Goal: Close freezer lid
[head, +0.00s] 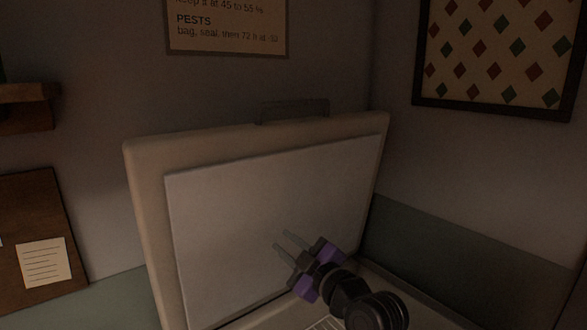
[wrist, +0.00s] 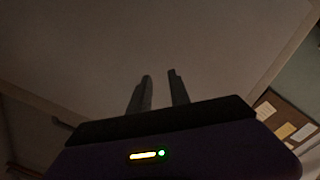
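The freezer lid (head: 145,190) stands raised, leaning toward the back wall, with its pale inner panel (head: 230,220) facing me. A dark handle (head: 292,111) shows at its top edge. My gripper (head: 283,241) is in front of the lower right part of the inner panel, fingers pointing up and left at it. In the wrist view my gripper's two fingers (wrist: 160,92) are apart with nothing between them, and the lid's inner panel (wrist: 120,40) fills most of the picture. I cannot tell whether the fingertips touch the panel. Part of the freezer's rim (head: 385,275) shows below, partly hidden by my arm.
A framed notice (head: 228,25) hangs on the wall behind the lid. A framed diamond pattern (head: 495,55) hangs at the upper right. A brown board with a paper (head: 42,263) and a wooden shelf (head: 28,105) are at the left. A wall is close on the right.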

